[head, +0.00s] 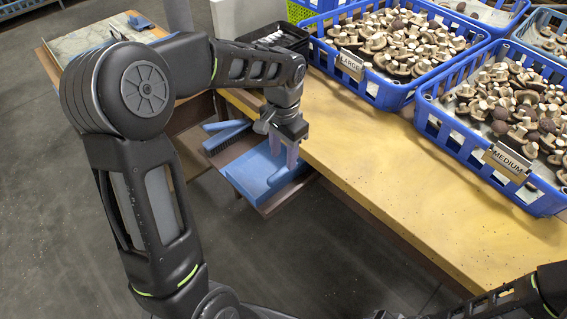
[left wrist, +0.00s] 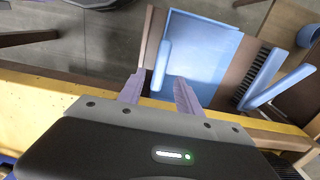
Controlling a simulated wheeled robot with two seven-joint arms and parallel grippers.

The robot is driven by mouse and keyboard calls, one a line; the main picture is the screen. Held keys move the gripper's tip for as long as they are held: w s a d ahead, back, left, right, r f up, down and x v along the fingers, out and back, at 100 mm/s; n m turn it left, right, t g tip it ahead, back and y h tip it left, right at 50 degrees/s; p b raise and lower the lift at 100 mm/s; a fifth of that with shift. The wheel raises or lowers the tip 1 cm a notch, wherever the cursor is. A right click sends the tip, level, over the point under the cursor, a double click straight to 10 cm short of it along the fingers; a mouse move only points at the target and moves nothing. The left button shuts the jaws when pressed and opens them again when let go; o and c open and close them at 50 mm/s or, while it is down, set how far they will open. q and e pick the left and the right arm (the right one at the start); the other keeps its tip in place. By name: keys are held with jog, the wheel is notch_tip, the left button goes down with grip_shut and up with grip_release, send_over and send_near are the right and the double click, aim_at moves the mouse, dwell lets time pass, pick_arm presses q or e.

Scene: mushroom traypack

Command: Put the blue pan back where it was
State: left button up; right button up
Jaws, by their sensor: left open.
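The blue pan (head: 248,172) lies in an open wooden drawer or tray at the near side of the yellow table. Its raised handle (head: 285,176) is at its right side. In the left wrist view the flat pan (left wrist: 207,50) and its handle (left wrist: 160,68) show ahead of the fingers. My left gripper (head: 283,152) is open and points down over the pan near the handle. Its two fingers (left wrist: 160,92) are apart with nothing held between them. I cannot tell whether a finger touches the handle. My right gripper is not in view.
A blue brush (head: 226,136) lies beside the pan, also in the left wrist view (left wrist: 275,85). Blue crates of mushrooms labelled LARGE (head: 385,93) and MEDIUM (head: 540,205) stand on the yellow table (head: 400,180). The table's front middle is clear.

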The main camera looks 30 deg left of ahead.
pick_arm(q)
notch_tip(320, 180, up, 6)
jog(key=shift+f, duration=0.1)
dwell(0.8)
jog(key=s+d+f+h, duration=0.1)
jog(key=d+f, duration=0.5)
jog(key=f, duration=0.4)
jog(key=s+d+f+h, duration=0.2)
jog(key=d+f, duration=0.4)
jog(key=f, duration=0.3)
jog(key=s+d+f+n, duration=0.2)
jog(key=s+d+f, duration=0.3)
jog(key=s+f, duration=0.2)
jog(key=s+d+f+n+h, duration=0.1)
jog(key=s+d+f+n, duration=0.2)
jog(key=s+d+f, duration=0.2)
jog(key=s+f, duration=0.3)
jog(key=s, duration=0.1)
jog(key=shift+s+t, duration=0.2)
jog(key=shift+t, duration=0.2)
jog(key=shift+r, duration=0.1)
